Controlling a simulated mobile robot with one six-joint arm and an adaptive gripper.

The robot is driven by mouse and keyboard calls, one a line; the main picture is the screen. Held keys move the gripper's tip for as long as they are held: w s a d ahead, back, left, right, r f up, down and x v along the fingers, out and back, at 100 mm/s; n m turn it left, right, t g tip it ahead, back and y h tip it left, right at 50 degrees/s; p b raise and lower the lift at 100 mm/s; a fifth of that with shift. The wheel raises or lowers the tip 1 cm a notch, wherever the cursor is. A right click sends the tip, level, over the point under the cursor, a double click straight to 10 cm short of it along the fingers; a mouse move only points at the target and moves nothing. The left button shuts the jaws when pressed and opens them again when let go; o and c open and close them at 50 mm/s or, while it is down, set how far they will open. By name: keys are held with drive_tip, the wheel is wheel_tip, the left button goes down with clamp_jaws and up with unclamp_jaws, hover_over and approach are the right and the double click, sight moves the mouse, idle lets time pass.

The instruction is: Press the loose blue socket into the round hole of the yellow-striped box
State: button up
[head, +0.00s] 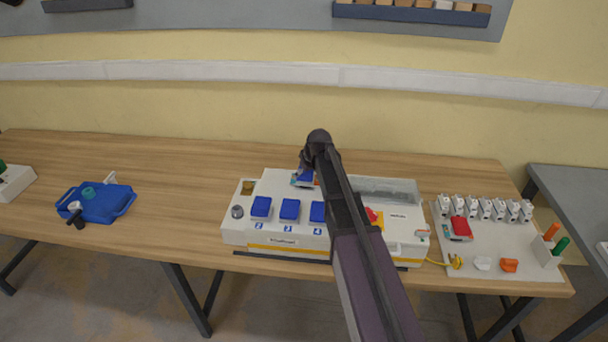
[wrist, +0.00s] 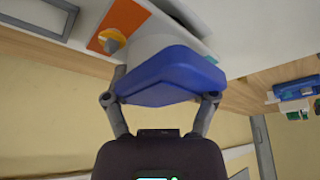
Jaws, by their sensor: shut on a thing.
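The yellow-striped box (head: 285,252) is white and stands on the middle of the wooden table, with a row of blue socket lids (head: 289,210) along its front. My gripper (head: 304,178) is over the back part of the box. In the wrist view my gripper (wrist: 163,100) is shut on the blue socket (wrist: 170,78), one finger on each side. The socket's round grey-white body (wrist: 165,42) points at the white box surface (wrist: 235,25), very close to it. The round hole is hidden, and I cannot tell whether the body is inside it.
A blue tray (head: 122,204) with small parts lies at the left. A pale board (head: 500,255) with several white breakers (head: 486,208) and a red part (head: 461,227) is at the right. A clear cover (head: 385,188) and a red button (head: 372,215) are on the box, right of my arm.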

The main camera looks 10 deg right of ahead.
drive_tip(key=shift+f, duration=0.2)
drive_tip(key=shift+f+b, duration=0.5)
drive_tip(key=shift+b, duration=0.2)
drive_tip(key=o, duration=1.1)
drive_tip(key=shift+c, duration=0.2)
drive_tip(key=shift+r, duration=0.2)
